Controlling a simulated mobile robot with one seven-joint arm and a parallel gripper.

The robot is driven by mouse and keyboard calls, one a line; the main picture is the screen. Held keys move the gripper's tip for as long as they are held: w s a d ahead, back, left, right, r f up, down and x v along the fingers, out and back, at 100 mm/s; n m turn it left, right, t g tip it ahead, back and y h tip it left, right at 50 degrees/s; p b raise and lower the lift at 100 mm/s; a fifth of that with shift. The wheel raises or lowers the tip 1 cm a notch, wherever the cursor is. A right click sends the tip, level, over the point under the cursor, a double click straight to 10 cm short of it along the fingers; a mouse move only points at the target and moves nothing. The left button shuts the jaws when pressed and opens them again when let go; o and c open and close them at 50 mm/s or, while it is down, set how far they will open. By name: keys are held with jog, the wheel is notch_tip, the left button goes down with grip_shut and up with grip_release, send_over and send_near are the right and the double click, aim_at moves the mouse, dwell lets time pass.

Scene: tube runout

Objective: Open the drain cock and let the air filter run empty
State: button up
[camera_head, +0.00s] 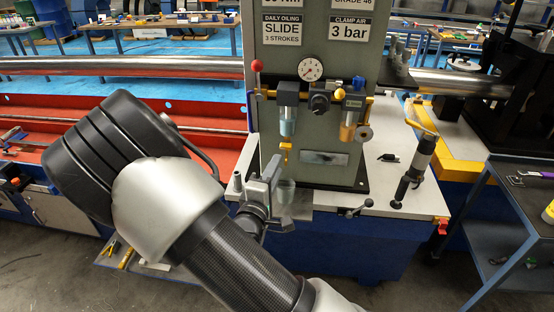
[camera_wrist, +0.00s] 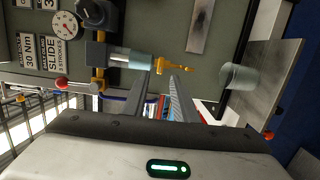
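The air filter (camera_head: 287,120) hangs on the grey column, its clear bowl holding bluish liquid. In the wrist view the filter bowl (camera_wrist: 132,58) lies sideways. Its yellow drain cock (camera_head: 285,149) points down below the bowl; in the wrist view the cock (camera_wrist: 173,67) shows just beyond my fingertips, in line with the gap. My gripper (camera_wrist: 169,80) is open, its two fingers apart with nothing between them. In the head view my gripper (camera_head: 274,172) is just below the filter. A clear cup (camera_head: 286,191) stands under the cock; it also shows in the wrist view (camera_wrist: 238,76).
An amber-filled lubricator (camera_head: 350,122) hangs right of the filter, with a pressure gauge (camera_head: 310,69) above between them. A red-knobbed lever (camera_head: 257,70) is on the left.

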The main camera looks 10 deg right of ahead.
aim_at(286, 148)
jog(key=shift+b+x, duration=0.8)
jog(key=shift+x, duration=3.1)
jog(key=shift+w, duration=0.1)
jog(key=shift+c, duration=0.4)
grip_shut()
